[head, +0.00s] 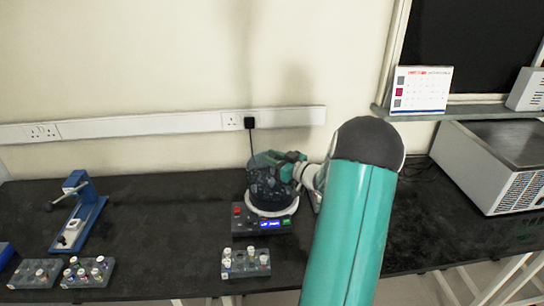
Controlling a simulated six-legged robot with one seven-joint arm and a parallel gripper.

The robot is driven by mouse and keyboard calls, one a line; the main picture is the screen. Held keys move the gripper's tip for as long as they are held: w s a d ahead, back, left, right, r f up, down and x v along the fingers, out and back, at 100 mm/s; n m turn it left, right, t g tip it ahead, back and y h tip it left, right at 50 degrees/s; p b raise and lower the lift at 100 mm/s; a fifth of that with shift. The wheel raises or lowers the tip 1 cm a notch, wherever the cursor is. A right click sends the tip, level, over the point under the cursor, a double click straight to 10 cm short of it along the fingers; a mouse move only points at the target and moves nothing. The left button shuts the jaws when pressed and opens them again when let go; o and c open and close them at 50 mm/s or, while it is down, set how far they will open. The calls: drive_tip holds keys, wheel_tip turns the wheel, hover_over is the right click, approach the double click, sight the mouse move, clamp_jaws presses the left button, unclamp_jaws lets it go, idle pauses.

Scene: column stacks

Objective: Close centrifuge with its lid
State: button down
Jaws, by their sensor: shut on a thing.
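The centrifuge (264,222) stands on the black bench, with a dark front panel, a lit blue display, a red and a green button, and a pale ring at its top. A dark, see-through lid (264,187) is above the ring, tilted a little. My gripper (287,166) is at the upper right of the lid and is shut on it. My arm comes in from the lower right. I cannot tell whether the lid's lower edge touches the ring. The inside of the centrifuge is hidden.
A rack of vials (246,264) stands just in front of the centrifuge. More vial racks (88,273) and a blue stand (80,215) are at the left. A large white machine (492,165) is at the right. The bench (160,215) is clear left of the centrifuge.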

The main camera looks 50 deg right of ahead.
drive_tip(key=shift+f, duration=0.55)
drive_tip(key=shift+f, duration=0.35)
drive_tip(key=shift+f, duration=0.3)
drive_tip(key=shift+f, duration=0.4)
drive_tip(key=shift+f, duration=1.45)
drive_tip(key=c, duration=0.6)
unclamp_jaws()
drive_tip(key=shift+r, duration=0.1)
